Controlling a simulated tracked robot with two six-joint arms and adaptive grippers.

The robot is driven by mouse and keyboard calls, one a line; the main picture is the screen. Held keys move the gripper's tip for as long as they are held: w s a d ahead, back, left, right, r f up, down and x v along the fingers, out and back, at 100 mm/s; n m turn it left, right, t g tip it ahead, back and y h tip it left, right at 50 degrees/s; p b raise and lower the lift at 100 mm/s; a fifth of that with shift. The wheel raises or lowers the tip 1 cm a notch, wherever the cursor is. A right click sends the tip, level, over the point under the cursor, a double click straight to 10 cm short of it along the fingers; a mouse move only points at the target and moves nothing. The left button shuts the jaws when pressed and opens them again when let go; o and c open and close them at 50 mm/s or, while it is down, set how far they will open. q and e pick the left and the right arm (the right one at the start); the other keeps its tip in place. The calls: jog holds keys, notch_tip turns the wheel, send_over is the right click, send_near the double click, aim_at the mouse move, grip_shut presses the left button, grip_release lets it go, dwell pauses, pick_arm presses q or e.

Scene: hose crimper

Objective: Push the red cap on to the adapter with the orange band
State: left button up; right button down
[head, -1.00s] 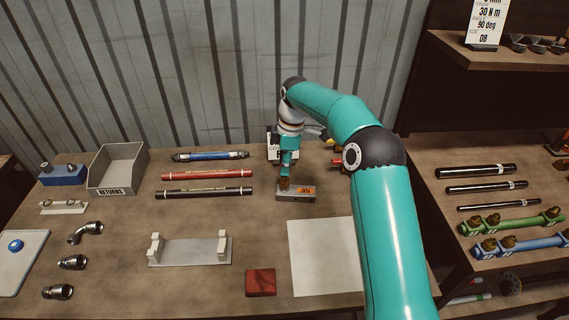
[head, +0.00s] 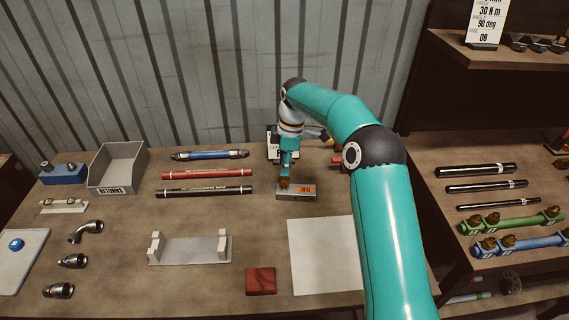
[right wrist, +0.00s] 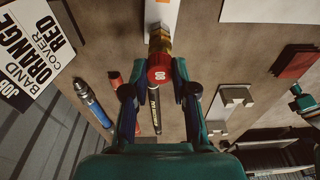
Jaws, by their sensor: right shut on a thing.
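A brass adapter (right wrist: 160,42) sits directly beyond the cap, at the end of the pale block (right wrist: 161,12). The cap appears to be in line with the adapter and against it; how far it is on cannot be told. The orange band cannot be made out. My left gripper is out of view.
A sign (right wrist: 32,45) reads band orange, cover red. Blue, red and black hoses (head: 205,190) lie left of the block. A cradle (head: 190,250), a dark red block (head: 261,281) and a white sheet (head: 320,255) lie in front. A returns bin (head: 118,167) stands at left.

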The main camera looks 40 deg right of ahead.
jog(key=shift+f+b, duration=0.55)
jog(key=shift+f, duration=0.5)
jog(key=c, duration=0.8)
grip_release()
jog(key=shift+c, duration=0.2)
jog(key=shift+r, duration=0.15)
jog(key=r, duration=0.7)
jog(key=d+r, duration=0.1)
jog(key=r, duration=0.2)
jog(key=shift+s+d+r, duration=0.1)
jog(key=shift+s+r, duration=0.2)
jog(key=shift+r, duration=0.1)
jog(key=shift+s+r, duration=0.1)
jog(key=shift+r, duration=0.3)
jog(key=shift+f, duration=0.1)
